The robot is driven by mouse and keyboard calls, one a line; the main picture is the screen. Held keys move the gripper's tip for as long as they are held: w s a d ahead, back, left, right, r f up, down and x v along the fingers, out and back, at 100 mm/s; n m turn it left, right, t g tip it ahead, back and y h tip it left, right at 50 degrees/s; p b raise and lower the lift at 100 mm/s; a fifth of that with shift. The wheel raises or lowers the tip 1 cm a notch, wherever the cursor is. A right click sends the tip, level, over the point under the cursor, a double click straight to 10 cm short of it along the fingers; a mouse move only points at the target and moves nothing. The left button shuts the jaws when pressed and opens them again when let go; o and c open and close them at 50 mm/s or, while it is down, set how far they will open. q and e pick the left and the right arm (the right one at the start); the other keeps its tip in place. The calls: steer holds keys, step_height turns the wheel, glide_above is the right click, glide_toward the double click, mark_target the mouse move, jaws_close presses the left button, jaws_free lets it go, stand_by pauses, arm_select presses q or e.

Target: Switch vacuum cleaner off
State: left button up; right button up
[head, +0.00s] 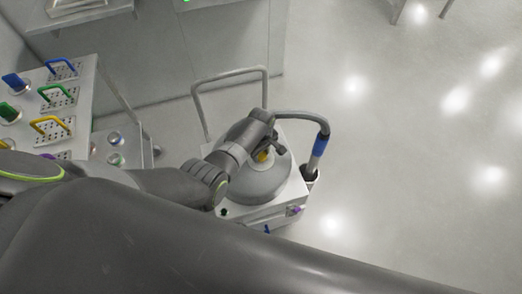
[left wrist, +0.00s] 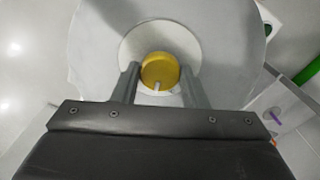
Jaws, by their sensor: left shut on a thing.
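The vacuum cleaner (head: 262,190) stands on the floor at the middle of the head view, with a round grey top on a white wheeled-looking base. A yellow round knob (left wrist: 160,70) with a pale pointer mark sits on a light disc at the centre of that top. My left gripper (left wrist: 158,76) is over the vacuum's top, its two fingers closed against the sides of the yellow knob. In the head view my left gripper (head: 270,150) hides part of the knob. My right gripper is in neither view.
A grey hose with a blue cuff (head: 321,145) stands at the vacuum's right side, and a tall handle frame (head: 230,75) rises behind it. A panel with coloured handles (head: 58,98) is at the left. The floor to the right is clear.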

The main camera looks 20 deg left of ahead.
mark_target(261, 154)
arm_select(q)
steer(key=n+p, duration=0.1)
steer(key=n, duration=0.5)
steer(key=shift+w, duration=0.1)
stand_by(0.6)
steer(key=o, duration=1)
steer(key=shift+c, duration=0.2)
steer(key=shift+r+p, duration=0.35)
steer(key=shift+r, duration=0.25)
step_height(261, 154, up, 5)
steer(key=shift+r+p, duration=0.1)
steer(key=shift+p, duration=0.75)
step_height(261, 154, up, 11)
steer(key=shift+p, duration=0.3)
